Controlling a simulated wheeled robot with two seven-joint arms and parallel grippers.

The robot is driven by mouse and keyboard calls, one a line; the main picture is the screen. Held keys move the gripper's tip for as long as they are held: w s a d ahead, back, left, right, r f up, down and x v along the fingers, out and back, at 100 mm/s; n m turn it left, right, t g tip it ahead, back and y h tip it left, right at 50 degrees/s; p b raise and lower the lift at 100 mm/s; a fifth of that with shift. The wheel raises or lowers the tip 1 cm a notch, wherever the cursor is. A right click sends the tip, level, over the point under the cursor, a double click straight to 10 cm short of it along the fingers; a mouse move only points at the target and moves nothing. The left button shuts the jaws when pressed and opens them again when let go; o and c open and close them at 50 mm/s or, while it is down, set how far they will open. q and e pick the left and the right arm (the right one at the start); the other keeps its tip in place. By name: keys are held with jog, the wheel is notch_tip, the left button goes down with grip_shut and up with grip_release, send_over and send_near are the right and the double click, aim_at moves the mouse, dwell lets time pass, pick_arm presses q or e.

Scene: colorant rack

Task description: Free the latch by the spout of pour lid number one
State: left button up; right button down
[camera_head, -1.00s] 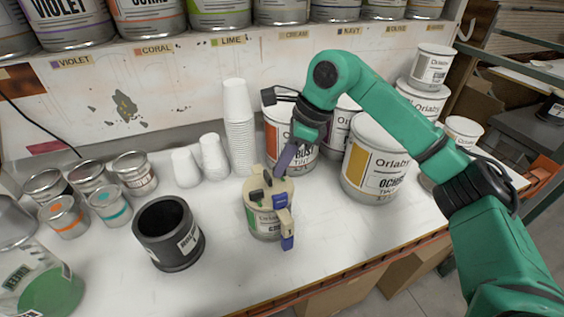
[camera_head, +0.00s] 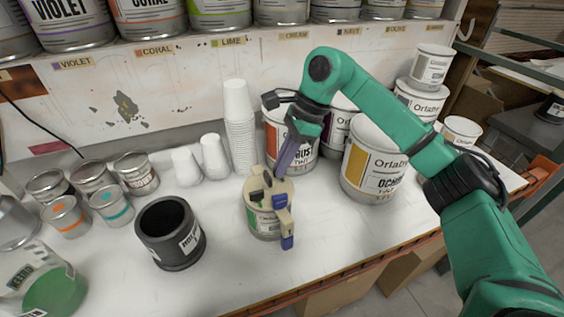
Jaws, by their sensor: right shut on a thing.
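A cream pour lid (camera_head: 261,202) with dark and blue latch parts sits on a small can with a green-marked label (camera_head: 265,223). The lid's number cannot be read. My left gripper is out of view.
A black holder (camera_head: 169,232) stands left of the can. Small tint tins (camera_head: 135,173) and stacked white cups (camera_head: 239,130) are behind and left. Large cans, including an ochre one (camera_head: 372,160), stand behind and right. The white bench (camera_head: 350,232) is clear in front and right.

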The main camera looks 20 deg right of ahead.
dwell(0.5)
jog(key=c, duration=0.9)
grip_release()
jog(key=shift+c, duration=0.2)
jog(key=v, duration=1.4)
jog(key=shift+d+r, duration=0.2)
jog(key=shift+r, duration=0.05)
